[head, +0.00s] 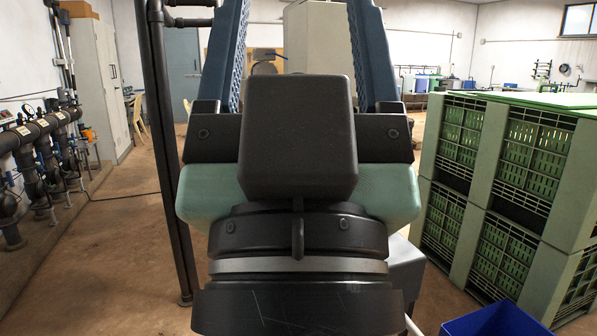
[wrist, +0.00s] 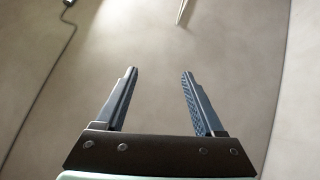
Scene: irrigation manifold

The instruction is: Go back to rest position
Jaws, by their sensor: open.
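My gripper (head: 300,12) is large in the middle of the head view, close to the camera, with its two blue ribbed fingers pointing up and away. The finger ends are cut off by the top edge there. In the wrist view my gripper (wrist: 160,73) shows both fingers spread wide apart with nothing between them. Behind the fingers is a plain beige surface (wrist: 235,70); I cannot tell whether it is floor or wall. My wrist and gripper body hide the middle of the room in the head view.
Dark manifold pipes (head: 40,135) run along the left wall. A black vertical pipe (head: 165,150) stands just left of my gripper. Stacked green crates (head: 510,180) fill the right, with a blue bin (head: 495,322) at the lower right. Brown floor (head: 110,235) lies open between manifold and pipe.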

